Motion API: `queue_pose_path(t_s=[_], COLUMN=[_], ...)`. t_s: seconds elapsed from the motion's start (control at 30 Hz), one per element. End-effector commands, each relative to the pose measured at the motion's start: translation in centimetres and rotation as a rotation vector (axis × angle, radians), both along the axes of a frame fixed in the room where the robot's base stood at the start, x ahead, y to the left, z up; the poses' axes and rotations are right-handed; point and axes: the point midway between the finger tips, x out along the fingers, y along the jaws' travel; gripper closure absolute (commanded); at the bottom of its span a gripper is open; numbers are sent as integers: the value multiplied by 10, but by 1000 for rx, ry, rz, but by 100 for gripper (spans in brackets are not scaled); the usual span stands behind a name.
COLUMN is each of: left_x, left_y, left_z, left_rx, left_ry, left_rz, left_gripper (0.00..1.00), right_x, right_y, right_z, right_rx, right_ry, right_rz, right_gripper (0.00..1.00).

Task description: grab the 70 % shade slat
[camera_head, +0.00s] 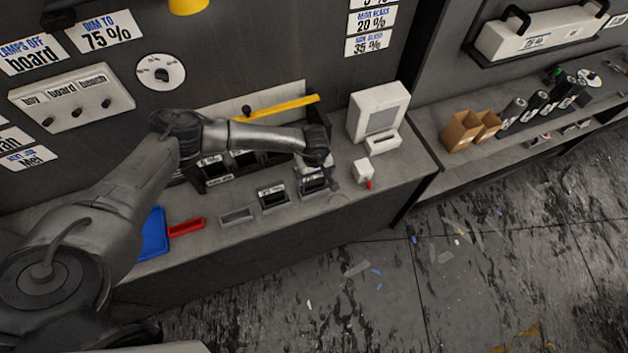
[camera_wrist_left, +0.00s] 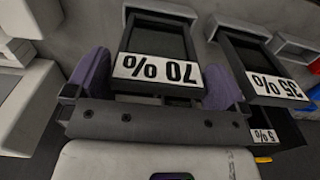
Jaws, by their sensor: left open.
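The 70 % shade slat (camera_wrist_left: 158,68) is a dark framed piece with a white label, upside down in the left wrist view. My left gripper (camera_wrist_left: 157,77) is open, with one purple-padded finger on each side of the label end. I cannot tell whether the pads touch it. In the head view, my left gripper (camera_head: 320,168) is over the slat's place on the bench, and its wrist partly hides the slat (camera_head: 313,184). The 35 % slat (camera_wrist_left: 276,87) lies to its right in the wrist view, with a 5 % label (camera_wrist_left: 264,136) below that. My right gripper is not in view.
An empty grey tray (camera_head: 237,216), a red tray (camera_head: 186,228) and a blue piece (camera_head: 154,234) lie left along the bench. A white device with a screen (camera_head: 379,112) and a small white box (camera_head: 364,170) stand right of the gripper. A yellow bar (camera_head: 277,108) is behind.

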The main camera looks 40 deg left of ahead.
Motion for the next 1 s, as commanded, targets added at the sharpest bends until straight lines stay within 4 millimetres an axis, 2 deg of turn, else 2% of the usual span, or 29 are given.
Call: queue_pose_path(t_s=[0.23, 0.53, 0.87, 1.0], left_x=[0, 0, 1, 1], left_y=[0, 0, 0, 0], left_z=[-24, -27, -26, -26], left_rx=[0, -1, -1, -1], left_ry=[0, -2, -2, -2], left_rz=[1, 0, 0, 0], left_gripper=[0, 0, 32, 33], right_x=[0, 0, 0, 0], right_y=[0, -1, -3, -3], right_z=[6, 6, 6, 6], right_rx=[1, -5, -11, -10], right_ry=[0, 0, 0, 0], right_rz=[-1, 4, 7, 7], right_gripper=[57, 57, 57, 57])
